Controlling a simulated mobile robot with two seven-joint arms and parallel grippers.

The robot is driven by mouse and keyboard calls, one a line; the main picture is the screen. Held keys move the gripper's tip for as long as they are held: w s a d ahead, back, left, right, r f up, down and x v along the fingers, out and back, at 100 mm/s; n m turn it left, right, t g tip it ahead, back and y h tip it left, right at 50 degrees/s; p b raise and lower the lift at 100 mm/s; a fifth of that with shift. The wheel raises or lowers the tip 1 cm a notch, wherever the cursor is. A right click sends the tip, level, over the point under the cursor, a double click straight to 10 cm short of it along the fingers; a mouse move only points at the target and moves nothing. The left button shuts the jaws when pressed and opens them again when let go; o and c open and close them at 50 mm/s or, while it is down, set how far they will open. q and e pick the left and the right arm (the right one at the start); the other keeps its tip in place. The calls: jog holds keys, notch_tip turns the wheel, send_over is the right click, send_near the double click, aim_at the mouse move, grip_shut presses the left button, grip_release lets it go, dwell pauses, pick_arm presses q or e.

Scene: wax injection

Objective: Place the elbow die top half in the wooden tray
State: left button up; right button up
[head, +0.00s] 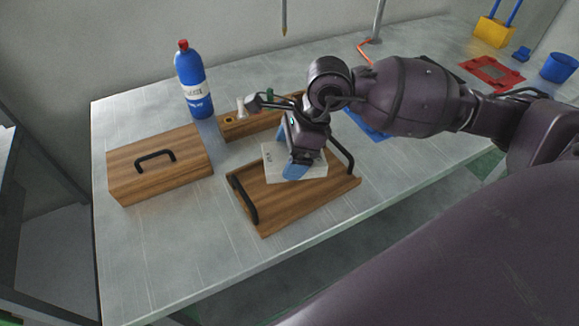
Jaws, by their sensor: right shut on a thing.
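The wooden tray (272,222) with black handles lies near the front edge of the grey table in the head view. My right gripper (298,168) reaches in from the right and points down over the tray. It is shut on a pale grey slab with small markings, the elbow die top half (274,174). The slab is over the back part of the tray; I cannot tell whether it touches the tray floor. The gripper hides part of the slab. My left gripper is not in view.
A wooden box (190,163) with a black handle stands left of the tray. A blue bottle (190,75) and a wooden rack (230,129) stand behind. A red frame (493,68), yellow container (494,33) and blue cup (558,68) stand far right. The table's front left is clear.

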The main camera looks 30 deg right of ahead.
jog(key=shift+f+b, duration=0.3)
jog(key=shift+f, duration=2.1)
jog(key=shift+f, duration=0.15)
jog(key=o, duration=1.2)
jog(key=p+v, duration=0.1)
jog(key=v, duration=1.1)
